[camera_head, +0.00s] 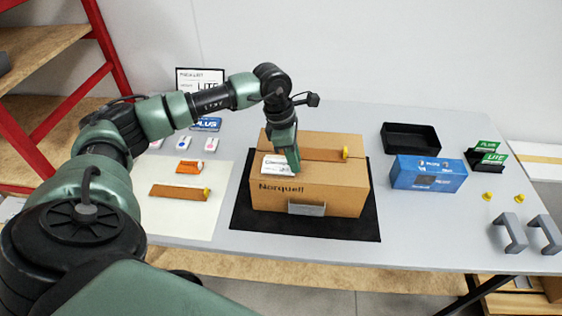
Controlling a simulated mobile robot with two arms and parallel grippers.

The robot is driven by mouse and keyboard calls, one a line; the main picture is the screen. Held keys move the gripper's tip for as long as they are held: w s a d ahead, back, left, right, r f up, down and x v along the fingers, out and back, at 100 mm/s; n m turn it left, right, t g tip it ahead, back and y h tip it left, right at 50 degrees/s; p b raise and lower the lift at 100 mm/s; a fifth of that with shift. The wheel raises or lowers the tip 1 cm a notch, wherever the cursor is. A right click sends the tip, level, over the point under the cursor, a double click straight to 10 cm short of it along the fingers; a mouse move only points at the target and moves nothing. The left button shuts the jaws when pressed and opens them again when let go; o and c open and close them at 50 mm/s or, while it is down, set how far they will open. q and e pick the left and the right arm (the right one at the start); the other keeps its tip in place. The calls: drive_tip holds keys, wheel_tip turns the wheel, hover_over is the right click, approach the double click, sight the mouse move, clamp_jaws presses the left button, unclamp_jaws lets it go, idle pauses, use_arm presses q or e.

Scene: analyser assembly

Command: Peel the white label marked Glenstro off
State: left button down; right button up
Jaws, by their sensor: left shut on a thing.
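The white label (274,165) lies on the top of the brown cardboard box (330,195), at its left front part. Its print is too small to read with certainty. The box front reads Norquell. My left gripper (293,168) reaches down onto the box top and is shut on the white label at its right edge. The gripper covers part of the label. The box stands on a black mat (243,213). My right gripper is not in view.
A blue box (428,174) and a black tray (411,139) stand right of the mat. Grey handles (511,235) and yellow knobs (487,196) lie at the right. A cream sheet (180,225) at left bears a brown strip (178,192) and an orange piece (189,167).

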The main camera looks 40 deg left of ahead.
use_arm(q)
drive_tip(key=shift+p+v, duration=0.5)
drive_tip(key=shift+v, duration=0.3)
drive_tip(key=shift+w+r+p, duration=0.15)
drive_tip(key=shift+r+p, duration=1.25)
drive_tip(key=shift+r, duration=1.3)
drive_tip(key=shift+r, duration=0.15)
drive_tip(key=p+v, duration=0.1)
drive_tip(key=v, duration=0.1)
drive_tip(key=p+v, duration=0.1)
drive_tip(key=d+p+v, duration=0.1)
drive_tip(key=v, duration=0.1)
drive_tip(key=shift+w+r, duration=0.3)
drive_tip(key=shift+r, duration=0.2)
drive_tip(key=shift+d, duration=0.1)
drive_tip(key=s+d+b, duration=0.3)
drive_tip(key=s+d, duration=0.6)
drive_tip(key=s, duration=0.4)
